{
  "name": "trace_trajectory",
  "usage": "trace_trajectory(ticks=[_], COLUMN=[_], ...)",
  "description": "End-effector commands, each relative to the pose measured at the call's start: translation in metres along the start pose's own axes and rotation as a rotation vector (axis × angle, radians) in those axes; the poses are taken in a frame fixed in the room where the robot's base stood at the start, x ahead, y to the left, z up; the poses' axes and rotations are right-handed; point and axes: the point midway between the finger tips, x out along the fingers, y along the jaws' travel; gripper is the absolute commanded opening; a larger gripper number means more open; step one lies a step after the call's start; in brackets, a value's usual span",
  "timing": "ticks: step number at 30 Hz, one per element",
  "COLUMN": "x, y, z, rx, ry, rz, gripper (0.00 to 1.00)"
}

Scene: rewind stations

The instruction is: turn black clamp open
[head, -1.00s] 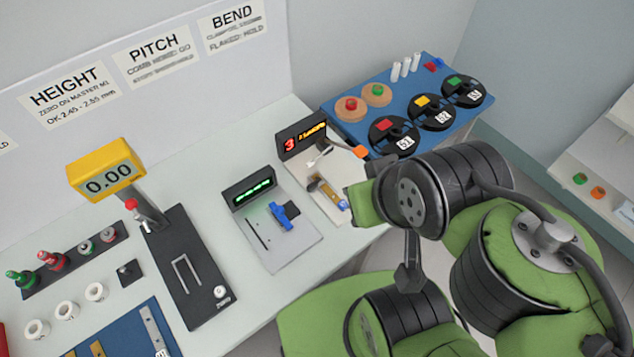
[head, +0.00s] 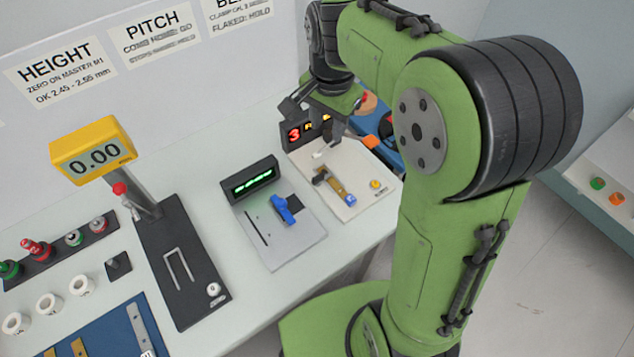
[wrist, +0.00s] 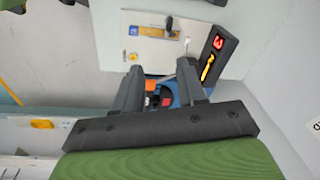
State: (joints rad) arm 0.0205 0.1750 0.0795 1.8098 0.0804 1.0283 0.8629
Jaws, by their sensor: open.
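The bend station (head: 350,200) is a pale plate with a brass strip (head: 335,184) that ends in a blue tip. A small dark bar (head: 320,178) crosses the strip's inner end and looks like the black clamp; it also shows in the wrist view (wrist: 171,37). Whether it is turned open or shut I cannot tell. My gripper (head: 318,118) is above the station's back edge, beside the red-lit display. In the wrist view my gripper (wrist: 160,82) has its two dark fingers apart with nothing between them. The fingers look clear of the clamp.
The display (head: 305,130) stands behind the plate, close to my fingers. An orange tip (head: 371,141) lies at the plate's far right edge. The pitch station with a blue handle (head: 286,209) stands left. My arm hides most of the blue reel tray (head: 372,120).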

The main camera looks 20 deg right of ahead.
Motion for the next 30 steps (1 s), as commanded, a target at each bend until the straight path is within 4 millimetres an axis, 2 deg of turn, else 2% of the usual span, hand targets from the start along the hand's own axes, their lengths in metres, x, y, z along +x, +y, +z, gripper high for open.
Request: trace_trajectory(ticks=[1,3,5,8,11,13,24,30], x=[0.037,0.068,0.086,0.101,0.109,0.121,0.214,0.248], y=[-0.014,-0.028,-0.036,-0.042,-0.041,-0.04,-0.031,-0.029], z=[-0.008,-0.017,-0.022,-0.025,-0.025,-0.023,-0.013,-0.011], rx=[0.081,0.188,0.257,0.315,0.325,0.323,0.32,0.32], ry=[-0.03,-0.058,-0.072,-0.083,-0.084,-0.085,-0.086,-0.085], rz=[0.031,0.064,0.083,0.1,0.103,0.105,0.106,0.103], gripper=[0.4,0.4,0.4,0.4,0.4,0.4,0.4,0.4])
